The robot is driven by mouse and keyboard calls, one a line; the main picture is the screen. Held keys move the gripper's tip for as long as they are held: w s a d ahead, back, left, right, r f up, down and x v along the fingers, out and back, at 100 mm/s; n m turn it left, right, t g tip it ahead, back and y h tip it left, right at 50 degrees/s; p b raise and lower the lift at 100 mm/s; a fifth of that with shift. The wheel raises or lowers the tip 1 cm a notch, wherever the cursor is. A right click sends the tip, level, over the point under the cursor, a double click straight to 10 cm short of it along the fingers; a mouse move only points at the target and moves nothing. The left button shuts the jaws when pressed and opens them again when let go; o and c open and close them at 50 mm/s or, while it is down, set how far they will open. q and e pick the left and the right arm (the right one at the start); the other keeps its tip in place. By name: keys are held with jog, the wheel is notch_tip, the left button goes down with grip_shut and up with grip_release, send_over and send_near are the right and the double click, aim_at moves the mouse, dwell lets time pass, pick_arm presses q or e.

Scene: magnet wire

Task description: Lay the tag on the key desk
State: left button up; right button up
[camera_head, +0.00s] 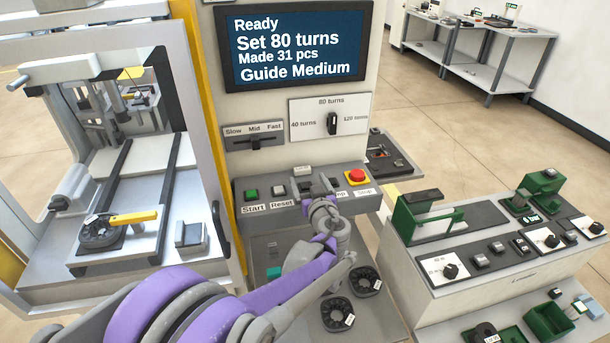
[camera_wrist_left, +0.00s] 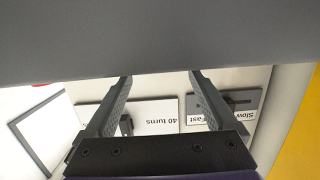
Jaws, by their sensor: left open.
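The key desk (camera_head: 245,213) is the grey sloped panel below the screen, with labelled buttons and a red stop button (camera_head: 356,176). A small pale piece with unreadable print (camera_head: 303,170) sits at the desk's back; it may be the tag, but I cannot tell for sure. My left gripper (camera_head: 318,183) is over the middle of the desk, just in front of that piece, and hides some buttons. In the left wrist view its two fingers (camera_wrist_left: 160,76) are apart with nothing seen between them. A close grey surface fills the top there. My right gripper is out of view.
A bench with green fixtures (camera_head: 425,218) stands at right. A turns selector (camera_head: 332,122) is above.

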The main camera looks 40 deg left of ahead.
pick_arm(q)
jog(key=v, duration=0.7)
